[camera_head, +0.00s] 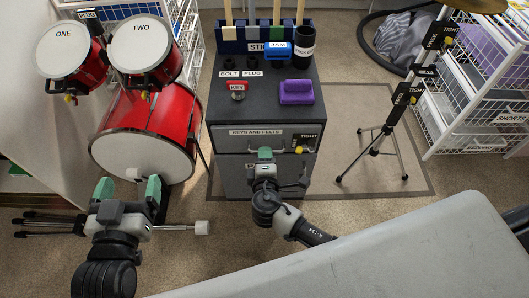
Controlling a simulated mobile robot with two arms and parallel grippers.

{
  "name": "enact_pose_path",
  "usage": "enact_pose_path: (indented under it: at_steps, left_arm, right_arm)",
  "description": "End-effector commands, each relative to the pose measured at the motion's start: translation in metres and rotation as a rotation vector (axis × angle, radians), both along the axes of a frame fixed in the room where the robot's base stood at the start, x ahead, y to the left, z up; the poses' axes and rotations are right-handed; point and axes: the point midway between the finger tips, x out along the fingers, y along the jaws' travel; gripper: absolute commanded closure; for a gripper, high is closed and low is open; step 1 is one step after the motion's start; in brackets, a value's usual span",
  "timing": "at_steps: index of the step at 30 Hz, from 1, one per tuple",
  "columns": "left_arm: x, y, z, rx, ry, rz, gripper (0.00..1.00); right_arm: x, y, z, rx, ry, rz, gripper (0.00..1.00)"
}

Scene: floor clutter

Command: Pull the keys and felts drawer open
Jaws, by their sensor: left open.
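The keys and felts drawer (230,141) is the upper drawer of the dark grey cabinet (222,104), in the middle of the head view. Its front looks flush with the cabinet, and it bears a white label. My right gripper (265,154) is right at the drawer front, around the middle of its handle bar. One green fingertip shows; the other is hidden, so its grip on the bar cannot be told. My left gripper (129,193) is open, with green fingertips apart, low in front of the red bass drum (172,112).
A yellow knob (299,149) marked TIGHT sits at the drawer's right. A lower drawer (233,183) is below. A white-headed beater (203,228) lies beside my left gripper. A tripod stand (376,143) and white wire rack (437,128) stand right. A purple block (296,92) is on top.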

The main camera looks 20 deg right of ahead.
Motion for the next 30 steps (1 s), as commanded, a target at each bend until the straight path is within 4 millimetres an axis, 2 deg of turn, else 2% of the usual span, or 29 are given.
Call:
enact_pose_path:
  at_steps: [1, 6, 17, 20, 24, 25, 30]
  left_arm:
    - [0.001, -0.001, 0.003, -0.01, -0.039, -0.003, 0.15]
    - [0.002, -0.004, 0.016, -0.035, -0.135, -0.008, 0.15]
    - [0.002, -0.005, 0.022, -0.044, -0.17, -0.011, 0.15]
    - [0.002, -0.005, 0.022, -0.043, -0.17, -0.011, 0.15]
    - [0.002, -0.005, 0.022, -0.043, -0.17, -0.011, 0.15]
    - [0.002, -0.005, 0.022, -0.043, -0.17, -0.011, 0.15]
    - [0.002, -0.005, 0.022, -0.043, -0.17, -0.011, 0.15]
  right_arm:
    - [0.009, -0.003, -0.003, -0.002, -0.002, -0.001, 0.64]
    - [0.024, -0.007, -0.006, -0.001, 0.0, 0.001, 0.64]
    - [0.029, -0.008, -0.007, 0.001, 0.002, 0.0, 0.64]
    - [0.029, -0.008, -0.007, 0.001, 0.002, 0.0, 0.76]
    - [0.029, -0.008, -0.007, 0.001, 0.002, 0.0, 0.97]
    - [0.029, -0.008, -0.007, 0.001, 0.002, 0.0, 1.0]
    - [0.029, -0.008, -0.007, 0.001, 0.002, 0.0, 1.0]
